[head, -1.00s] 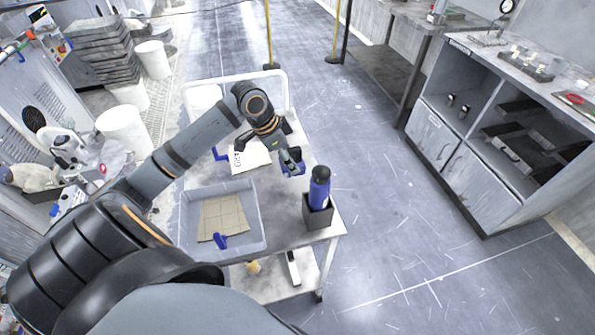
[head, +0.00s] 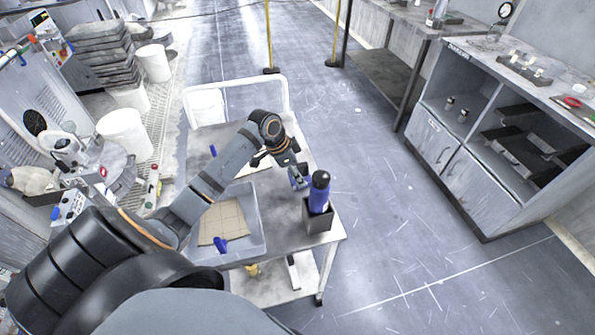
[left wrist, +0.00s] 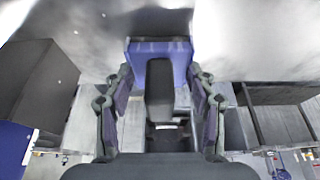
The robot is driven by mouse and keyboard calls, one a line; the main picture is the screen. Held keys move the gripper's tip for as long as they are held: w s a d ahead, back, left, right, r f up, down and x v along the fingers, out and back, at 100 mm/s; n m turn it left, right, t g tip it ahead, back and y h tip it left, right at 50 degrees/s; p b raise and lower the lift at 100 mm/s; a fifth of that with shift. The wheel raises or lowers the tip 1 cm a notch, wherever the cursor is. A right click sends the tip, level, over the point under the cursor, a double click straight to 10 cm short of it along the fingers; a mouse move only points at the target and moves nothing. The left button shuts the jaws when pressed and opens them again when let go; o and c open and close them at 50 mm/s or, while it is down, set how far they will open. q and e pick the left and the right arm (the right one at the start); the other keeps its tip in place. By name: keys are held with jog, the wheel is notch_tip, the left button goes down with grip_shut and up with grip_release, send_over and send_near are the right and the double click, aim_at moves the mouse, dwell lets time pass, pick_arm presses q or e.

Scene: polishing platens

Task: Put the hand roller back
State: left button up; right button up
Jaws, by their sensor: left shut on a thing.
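The gripper is shut on a blue piece with a dark middle, which I take for the hand roller (left wrist: 177,48). In the left wrist view this piece sits between the two fingers (left wrist: 160,103). In the head view the arm and gripper hide most of it. I cannot tell which spot is the roller's own place. My right gripper is not in view.
A grey tray (head: 259,246) on the cart (head: 331,238) holds a tan gridded sheet (head: 222,222) and a blue-handled tool (head: 220,245). A pale sheet lies partly hidden behind my arm. The floor right of the cart is clear up to the grey cabinet (head: 483,185).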

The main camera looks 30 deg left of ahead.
pick_arm(q)
jog(key=shift+s+f, duration=0.1)
jog(key=shift+f, duration=0.1)
jog(key=shift+s+d+f, duration=0.1)
jog(key=shift+s+f, duration=0.1)
jog(key=shift+f, duration=0.2)
grip_shut()
jog(key=o, duration=1.3)
grip_release()
jog(key=shift+f, duration=0.1)
jog(key=o, duration=0.3)
jog(key=shift+w+f, duration=0.1)
jog(key=shift+w, duration=0.15)
jog(key=shift+o, duration=0.2)
jog(key=shift+r, duration=0.25)
